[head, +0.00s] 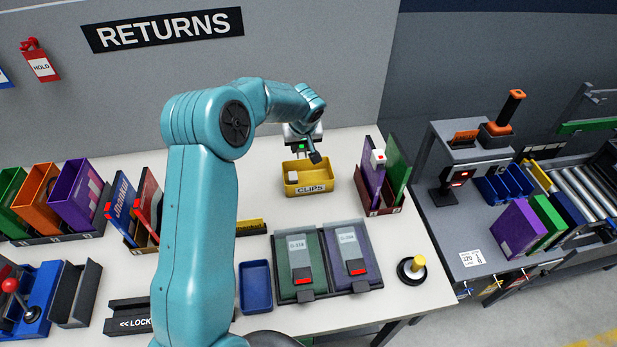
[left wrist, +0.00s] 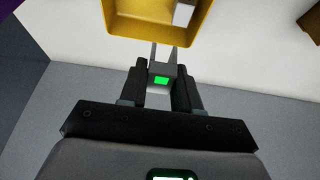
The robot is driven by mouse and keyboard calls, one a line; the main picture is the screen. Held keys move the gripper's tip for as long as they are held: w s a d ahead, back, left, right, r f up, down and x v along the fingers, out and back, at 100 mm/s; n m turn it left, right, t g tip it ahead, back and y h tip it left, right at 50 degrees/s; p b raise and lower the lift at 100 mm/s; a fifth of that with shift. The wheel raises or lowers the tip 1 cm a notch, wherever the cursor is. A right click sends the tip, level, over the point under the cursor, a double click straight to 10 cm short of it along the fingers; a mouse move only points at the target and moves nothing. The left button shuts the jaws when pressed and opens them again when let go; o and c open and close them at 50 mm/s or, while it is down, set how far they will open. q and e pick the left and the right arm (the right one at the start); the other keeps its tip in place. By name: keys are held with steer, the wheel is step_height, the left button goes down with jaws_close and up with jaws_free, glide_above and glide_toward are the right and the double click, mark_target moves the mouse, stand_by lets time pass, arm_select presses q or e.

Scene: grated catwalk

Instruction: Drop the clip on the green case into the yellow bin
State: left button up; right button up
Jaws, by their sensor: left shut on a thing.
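My left gripper (head: 305,150) hangs above the yellow bin (head: 309,190), which is labelled CLIPS. A white piece shows inside the bin at the left. The green case (head: 285,267) lies on the table, with a grey, red-ended piece on it. My right gripper is not in view.
A purple case (head: 369,245) lies beside the green one. A blue tray (head: 255,287) stands left of them. A rack of upright folders (head: 380,180) stands close to the right of the bin. A yellow-topped knob (head: 412,269) is at the front right.

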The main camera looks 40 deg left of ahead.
arm_select(q)
step_height(320, 180, down, 4)
steer(key=shift+a+r+b, duration=0.1)
steer(key=shift+r+b, duration=0.1)
steer(key=shift+b, duration=0.15)
steer(key=shift+w+f, duration=0.15)
steer(key=shift+f, duration=0.05)
steer(key=shift+r, duration=0.1)
steer(key=o, duration=0.6)
steer(key=shift+s, duration=0.2)
steer(key=o, duration=0.5)
steer(key=shift+w, duration=0.2)
steer(key=shift+s+r, duration=0.1)
steer(key=shift+s, duration=0.05)
steer(key=b+v, duration=0.3)
steer(key=v, duration=1.3)
steer(key=shift+b, duration=0.4)
